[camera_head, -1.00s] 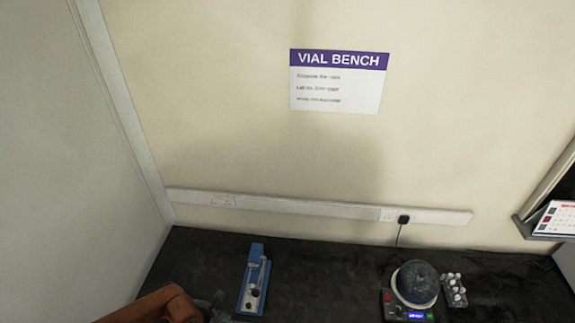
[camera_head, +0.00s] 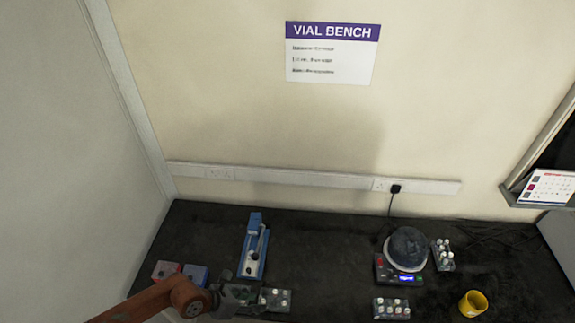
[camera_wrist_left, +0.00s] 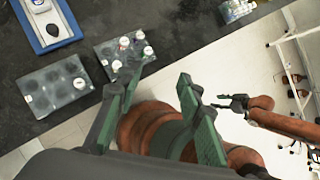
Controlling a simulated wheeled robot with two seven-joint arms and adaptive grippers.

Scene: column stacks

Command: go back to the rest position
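My left gripper (camera_head: 238,297) is low in the head view, over the front of the dark bench, beside a grey vial rack (camera_head: 275,300). In the left wrist view its two green fingers (camera_wrist_left: 157,82) stand wide apart with nothing held between them. The vial rack (camera_wrist_left: 122,58) with capped vials lies just beyond the left finger there.
A blue stand (camera_head: 253,248) stands behind the left gripper; red and blue boxes (camera_head: 180,272) lie left. A round-topped device (camera_head: 407,250), vial racks (camera_head: 391,308) and a yellow cup (camera_head: 473,303) are right. Mid-bench is clear.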

